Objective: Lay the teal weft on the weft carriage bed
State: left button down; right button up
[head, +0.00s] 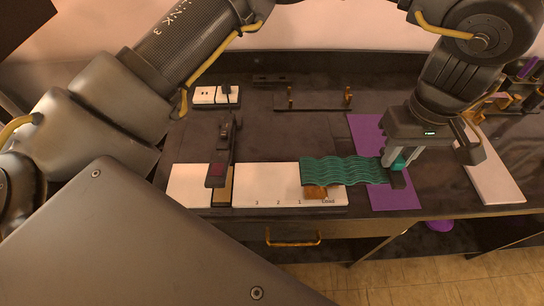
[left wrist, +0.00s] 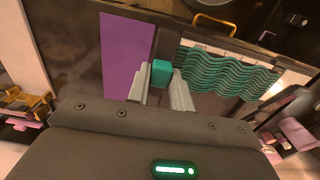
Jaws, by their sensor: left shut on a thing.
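The teal weft (head: 338,170) is a wavy ribbed sheet with a teal end block (left wrist: 161,73). My left gripper (head: 398,162) is shut on that block at the weft's right end, above the purple mat (head: 368,132). The weft reaches left from the gripper over the right end of a white numbered board (head: 265,184). A brass-coloured block (head: 314,192) shows just under its left part. I cannot tell whether the weft touches it. In the left wrist view the weft (left wrist: 225,72) spreads right of the fingers. My right gripper is not in view.
A rack with brass posts (head: 315,104) and a small white switch box (head: 216,95) are at the back. A white panel (head: 492,170) lies to the right. A brass drawer handle (head: 292,240) sticks out in front.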

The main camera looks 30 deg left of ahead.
aim_at(317, 162)
pick_arm(q)
jog(key=a+f+p, duration=0.1)
jog(key=a+f, duration=0.1)
jog(key=a, duration=0.2)
jog(key=s+a+f+p, duration=0.1)
jog(key=a+f, duration=0.2)
jog(key=a, duration=0.1)
jog(key=s+a+f+p, duration=0.1)
jog(key=a+f+p, duration=0.1)
jog(key=a+f, duration=0.1)
jog(key=shift+a+f, duration=0.2)
jog(key=shift+a, duration=0.65)
jog(key=shift+s+a+f, duration=0.1)
jog(key=shift+a+f, duration=0.1)
jog(key=shift+f, duration=0.1)
jog(key=shift+s+a+f+p, duration=0.1)
jog(key=shift+a+f+p, duration=0.2)
jog(key=shift+a+p, duration=0.05)
notch_tip(317, 162, down, 3)
jog(key=shift+a+f, duration=0.1)
jog(key=shift+f, duration=0.1)
jog(key=c, duration=1.5)
grip_release()
